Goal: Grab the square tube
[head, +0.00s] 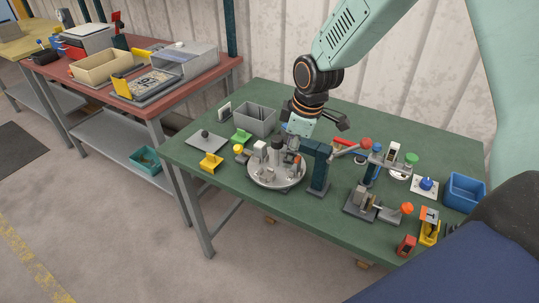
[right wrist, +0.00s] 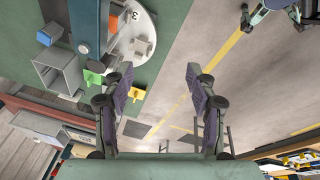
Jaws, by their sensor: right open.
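A round grey turntable plate (head: 277,172) stands on the green bench and carries several small metal and grey pieces; it also shows at the top of the right wrist view (right wrist: 138,28). A small pale block (head: 260,147) stands on its left part. I cannot tell for sure which of these pieces is the square tube. My right gripper (right wrist: 155,88) is open and empty in the right wrist view, with floor showing between its fingers. In the head view the right arm reaches from the upper right, over the plate, and partly hides its back.
A dark blue press frame (head: 318,170) stands right of the plate. A grey bin (head: 254,121), green (head: 241,136) and yellow (head: 211,161) pieces are left of it. A vise-like fixture (head: 362,203) and a blue bin (head: 465,190) stand to the right. The bench's front left is clear.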

